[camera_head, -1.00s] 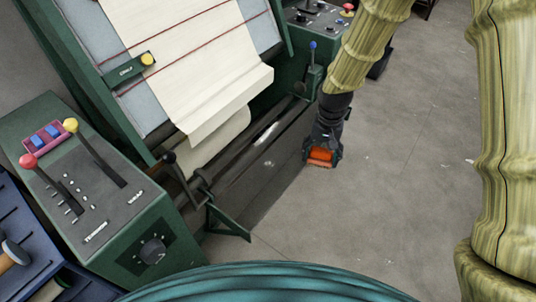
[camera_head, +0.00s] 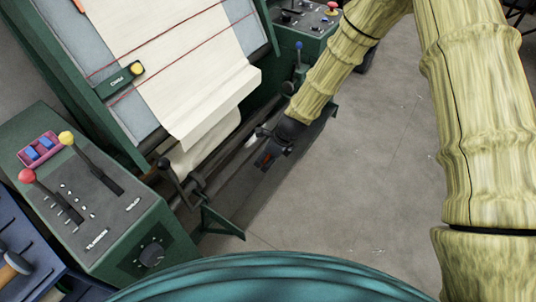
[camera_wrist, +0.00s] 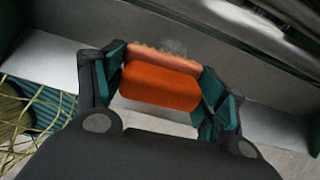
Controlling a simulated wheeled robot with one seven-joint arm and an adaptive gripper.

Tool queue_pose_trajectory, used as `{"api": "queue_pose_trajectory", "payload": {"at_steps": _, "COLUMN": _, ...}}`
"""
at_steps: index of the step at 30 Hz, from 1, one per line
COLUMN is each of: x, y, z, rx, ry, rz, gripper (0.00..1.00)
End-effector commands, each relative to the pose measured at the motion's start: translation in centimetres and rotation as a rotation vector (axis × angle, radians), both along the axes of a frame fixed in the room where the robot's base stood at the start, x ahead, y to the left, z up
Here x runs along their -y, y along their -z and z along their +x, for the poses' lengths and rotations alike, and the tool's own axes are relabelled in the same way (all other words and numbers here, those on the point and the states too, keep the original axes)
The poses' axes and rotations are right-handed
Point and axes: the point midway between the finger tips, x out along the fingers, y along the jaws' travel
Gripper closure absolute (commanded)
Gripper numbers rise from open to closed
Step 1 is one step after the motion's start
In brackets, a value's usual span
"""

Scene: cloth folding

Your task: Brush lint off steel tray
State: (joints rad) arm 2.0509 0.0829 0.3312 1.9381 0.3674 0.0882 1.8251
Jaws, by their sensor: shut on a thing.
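My gripper (camera_head: 270,157) is shut on an orange brush, low at the front of the green machine. In the wrist view the orange brush block (camera_wrist: 160,87) sits between the two fingers (camera_wrist: 160,92), its pale bristle edge facing the grey steel tray (camera_wrist: 240,75). A small tuft of grey lint (camera_wrist: 173,46) shows right at the bristle edge. In the head view the tray (camera_head: 228,190) is a dark strip under the machine's front. My gripper is over it and partly hides it. I cannot tell whether the bristles press on the tray.
A green machine with cream cloth (camera_head: 185,60) stands beside the tray. A control box (camera_head: 95,195) with red and yellow levers is at the left. A black lever (camera_head: 172,172) and a bracket (camera_head: 220,222) stick out near the tray. The floor at right is open.

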Motion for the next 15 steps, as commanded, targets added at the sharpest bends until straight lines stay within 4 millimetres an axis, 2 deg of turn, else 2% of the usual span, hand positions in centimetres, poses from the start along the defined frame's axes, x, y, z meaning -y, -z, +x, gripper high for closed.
{"api": "queue_pose_trajectory", "payload": {"at_steps": 8, "x": -0.4, "y": 0.6, "z": 0.2, "rx": 0.007, "ry": 0.056, "rz": 0.007, "gripper": 0.48}}
{"api": "queue_pose_trajectory", "payload": {"at_steps": 15, "x": -0.8, "y": 2.1, "z": 0.5, "rx": 0.007, "ry": 0.054, "rz": 0.008, "gripper": 0.48}}
